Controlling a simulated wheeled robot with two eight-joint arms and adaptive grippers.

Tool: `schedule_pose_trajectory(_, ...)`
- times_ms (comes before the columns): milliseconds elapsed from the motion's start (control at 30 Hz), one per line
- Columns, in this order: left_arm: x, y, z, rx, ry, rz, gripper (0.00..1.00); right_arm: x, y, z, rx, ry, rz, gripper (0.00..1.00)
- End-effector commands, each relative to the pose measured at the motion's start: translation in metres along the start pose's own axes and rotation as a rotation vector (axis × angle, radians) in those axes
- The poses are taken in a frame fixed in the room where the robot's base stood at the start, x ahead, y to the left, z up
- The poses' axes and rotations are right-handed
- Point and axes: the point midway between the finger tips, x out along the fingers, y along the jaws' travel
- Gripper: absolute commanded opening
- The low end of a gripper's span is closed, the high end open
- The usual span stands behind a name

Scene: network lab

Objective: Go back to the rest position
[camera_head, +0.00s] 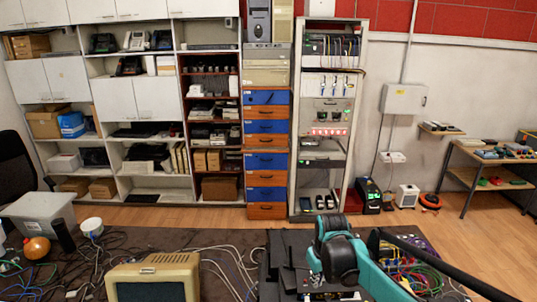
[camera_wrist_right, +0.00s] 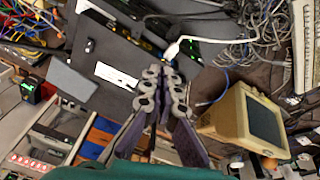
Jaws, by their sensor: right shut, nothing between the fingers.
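My right arm (camera_head: 335,255) is teal and dark and shows at the lower middle right of the head view, above a cluttered table. My right gripper (camera_wrist_right: 163,75) shows in the right wrist view with its two grey fingers together and nothing between them. It is over a dark flat box with a white label (camera_wrist_right: 117,75); I cannot tell how far above it. A white cable plug (camera_wrist_right: 173,50) lies just beyond the fingertips. My left gripper is not in view.
An old beige monitor (camera_head: 153,279) stands at the table's front left; it also shows in the wrist view (camera_wrist_right: 245,120). Tangled cables (camera_head: 60,270) cover the left. A grey bin (camera_head: 40,214) stands at far left. Shelves and an equipment rack (camera_head: 325,105) line the back wall. Floor (camera_head: 480,240) is open on the right.

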Motion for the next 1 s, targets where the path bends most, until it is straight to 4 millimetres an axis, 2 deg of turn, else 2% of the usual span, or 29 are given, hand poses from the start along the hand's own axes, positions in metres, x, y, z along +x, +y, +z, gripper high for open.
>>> schedule_pose_trajectory(33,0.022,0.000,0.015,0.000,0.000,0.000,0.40,0.011,-0.004,0.021,0.024,0.027,0.009,0.00)
schedule_pose_trajectory(167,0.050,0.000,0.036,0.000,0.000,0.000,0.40,0.014,-0.013,0.064,0.092,0.108,0.033,0.00)
schedule_pose_trajectory(267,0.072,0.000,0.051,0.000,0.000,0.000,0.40,0.025,-0.020,0.099,0.145,0.169,0.049,0.00)
schedule_pose_trajectory(400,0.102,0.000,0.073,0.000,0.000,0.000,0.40,0.049,-0.032,0.149,0.218,0.256,0.067,0.00)
schedule_pose_trajectory(600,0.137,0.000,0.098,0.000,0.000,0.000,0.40,0.093,-0.047,0.206,0.304,0.364,0.082,0.00)
schedule_pose_trajectory(700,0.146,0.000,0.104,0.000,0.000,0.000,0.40,0.108,-0.052,0.222,0.333,0.399,0.086,0.00)
schedule_pose_trajectory(800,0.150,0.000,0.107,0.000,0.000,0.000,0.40,0.115,-0.054,0.230,0.347,0.419,0.088,0.00)
schedule_pose_trajectory(1000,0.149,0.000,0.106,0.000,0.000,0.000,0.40,0.115,-0.054,0.232,0.354,0.427,0.088,0.00)
